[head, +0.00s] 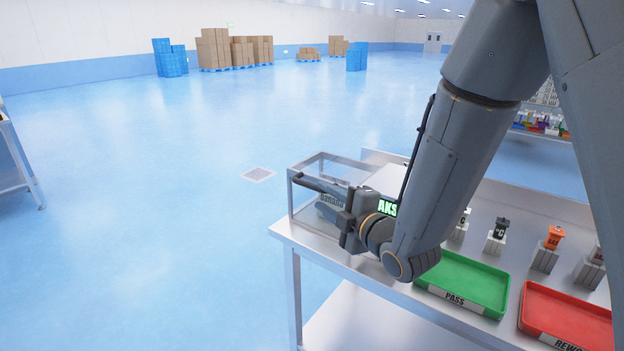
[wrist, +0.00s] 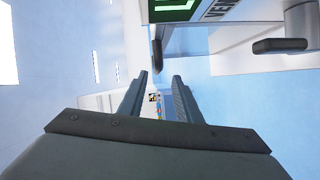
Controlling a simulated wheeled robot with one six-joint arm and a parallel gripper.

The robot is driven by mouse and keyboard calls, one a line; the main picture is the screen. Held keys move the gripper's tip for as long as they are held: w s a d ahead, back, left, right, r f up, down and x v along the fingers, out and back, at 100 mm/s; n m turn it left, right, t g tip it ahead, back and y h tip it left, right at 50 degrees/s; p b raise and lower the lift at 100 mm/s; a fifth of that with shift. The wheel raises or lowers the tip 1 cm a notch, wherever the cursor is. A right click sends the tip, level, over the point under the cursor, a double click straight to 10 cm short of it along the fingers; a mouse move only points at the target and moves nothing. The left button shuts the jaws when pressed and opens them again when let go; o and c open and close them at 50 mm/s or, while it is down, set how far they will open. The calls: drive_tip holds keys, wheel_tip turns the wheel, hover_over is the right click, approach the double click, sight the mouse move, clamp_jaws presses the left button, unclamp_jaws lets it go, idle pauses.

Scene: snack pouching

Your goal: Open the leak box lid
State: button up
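The leak box (head: 291,196) is a clear-walled box with a grey frame at the left end of the steel bench. My arm and gripper cover much of it, and whether its lid is shut cannot be told. My gripper (head: 318,194) is at the box's near side, fingers pointing left. In the wrist view its fingers (wrist: 162,80) are apart with nothing between them. A dark handle-like bar (wrist: 280,46) is at the right of that view, apart from the fingers.
A green-lettered display (head: 387,207) is beside my wrist. The green PASS tray (head: 465,280) and red REWORK tray (head: 570,318) lie to the right on the bench (head: 400,290). Floor left of the bench is clear.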

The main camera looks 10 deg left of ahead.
sight(312, 188)
drive_tip(key=shift+w+a+r, duration=0.2)
drive_tip(key=shift+w+a, duration=0.2)
drive_tip(key=p+x, duration=0.2)
drive_tip(key=x, duration=0.5)
drive_tip(key=shift+w+a+r+p, duration=0.1)
drive_tip(key=shift+w+a+p, duration=0.05)
drive_tip(key=shift+a+p, duration=0.15)
drive_tip(key=shift+d, duration=0.1)
clamp_jaws()
drive_tip(key=shift+y, duration=0.3)
